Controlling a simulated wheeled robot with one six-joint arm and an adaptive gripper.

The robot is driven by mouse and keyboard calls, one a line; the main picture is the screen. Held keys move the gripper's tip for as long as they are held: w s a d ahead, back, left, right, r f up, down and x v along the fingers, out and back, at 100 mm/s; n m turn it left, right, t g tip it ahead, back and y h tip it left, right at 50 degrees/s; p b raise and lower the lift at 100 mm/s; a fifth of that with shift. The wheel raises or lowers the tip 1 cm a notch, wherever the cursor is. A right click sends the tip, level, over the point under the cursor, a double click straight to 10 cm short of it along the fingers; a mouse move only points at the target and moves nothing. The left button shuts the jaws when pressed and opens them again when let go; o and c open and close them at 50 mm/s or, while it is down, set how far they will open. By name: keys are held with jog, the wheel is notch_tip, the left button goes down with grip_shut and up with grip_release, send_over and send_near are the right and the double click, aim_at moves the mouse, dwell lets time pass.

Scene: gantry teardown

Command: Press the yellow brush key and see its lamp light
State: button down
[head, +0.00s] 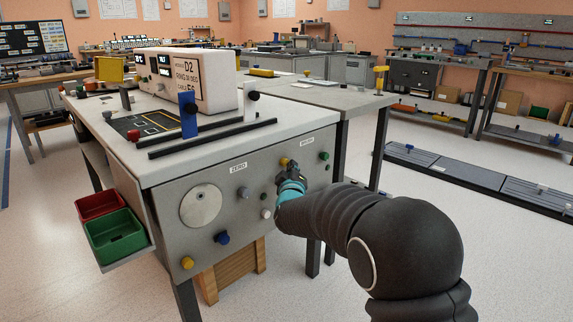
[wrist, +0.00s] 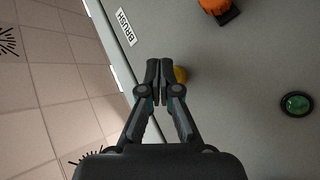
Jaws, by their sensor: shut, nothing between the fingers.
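The yellow brush key (head: 283,161) is a small round knob on the grey front panel of the bench. It lies below and left of the BRUSH label (head: 307,141). In the wrist view the yellow key (wrist: 181,75) shows partly behind my gripper's fingertips (wrist: 160,68), which hide its left part. My gripper (head: 289,171) is shut and empty, pointing at the panel close by the key. I cannot tell whether the tips touch it. No glow shows on the yellow key. I cannot tell which fitting is its lamp.
A green round fitting (head: 323,156) is right of the key; it also shows in the wrist view (wrist: 297,103). An orange knob (wrist: 218,6) is at that view's top. A ZERO dial (head: 201,205), several knobs and red and green bins (head: 115,237) are further left.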

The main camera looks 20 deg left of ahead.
jog(key=shift+w+a, duration=0.15)
jog(key=shift+a, duration=0.15)
jog(key=shift+d, duration=0.15)
dwell(0.4)
jog(key=shift+s+d+b, duration=0.4)
jog(key=shift+d+b, duration=0.05)
jog(key=shift+d, duration=0.3)
jog(key=s+d+b, duration=0.2)
jog(key=d+b, duration=0.1)
jog(key=d, duration=0.2)
jog(key=shift+s+d, duration=0.15)
jog(key=shift+d, duration=0.15)
dwell(0.7)
